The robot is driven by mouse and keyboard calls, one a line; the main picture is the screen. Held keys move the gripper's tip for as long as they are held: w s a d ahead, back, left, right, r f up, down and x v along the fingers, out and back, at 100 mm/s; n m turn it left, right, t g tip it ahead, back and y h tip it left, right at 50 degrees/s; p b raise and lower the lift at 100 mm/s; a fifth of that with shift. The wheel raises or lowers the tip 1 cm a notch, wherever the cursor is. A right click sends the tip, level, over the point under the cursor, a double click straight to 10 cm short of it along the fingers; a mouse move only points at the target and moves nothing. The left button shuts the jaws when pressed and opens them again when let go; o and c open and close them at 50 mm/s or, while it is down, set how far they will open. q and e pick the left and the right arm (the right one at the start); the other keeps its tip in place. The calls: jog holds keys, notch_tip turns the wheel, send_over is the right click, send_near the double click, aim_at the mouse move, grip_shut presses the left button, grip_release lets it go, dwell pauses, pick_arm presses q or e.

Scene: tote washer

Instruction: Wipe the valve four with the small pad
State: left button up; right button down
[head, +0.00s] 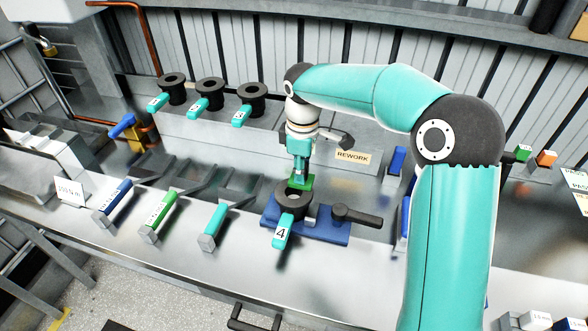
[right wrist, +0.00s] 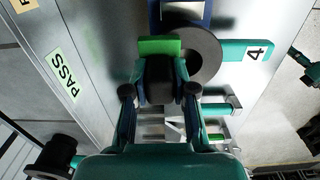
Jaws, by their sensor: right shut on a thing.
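Valve four (head: 292,203) is a black ring body with a teal tag marked 4 (head: 283,230), seated on a blue fixture (head: 318,231) on the bench. My right gripper (head: 299,176) comes down from above at the ring's far side, shut on the small pad (head: 304,183), a green piece. In the right wrist view the pad (right wrist: 160,47) shows as a green strip with a dark block between the fingers. It overlaps the edge of the valve ring (right wrist: 207,54); I cannot tell whether they touch. My left gripper is in neither view.
Several similar black valves with teal tags, such as one (head: 252,98), stand on a raised grey ledge behind. Blue, green (head: 160,213) and teal (head: 213,224) handled tools lie left of the fixture. A REWORK label (head: 353,157) is behind it.

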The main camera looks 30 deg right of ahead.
jog(key=shift+s+d, duration=0.15)
jog(key=shift+s, duration=0.1)
jog(key=shift+w, duration=0.15)
jog(key=shift+w+a+p, duration=0.4)
jog(key=shift+a+p, duration=0.05)
jog(key=shift+w+a, duration=0.1)
dwell(0.5)
notch_tip(320, 180, up, 7)
jog(key=p, duration=0.6)
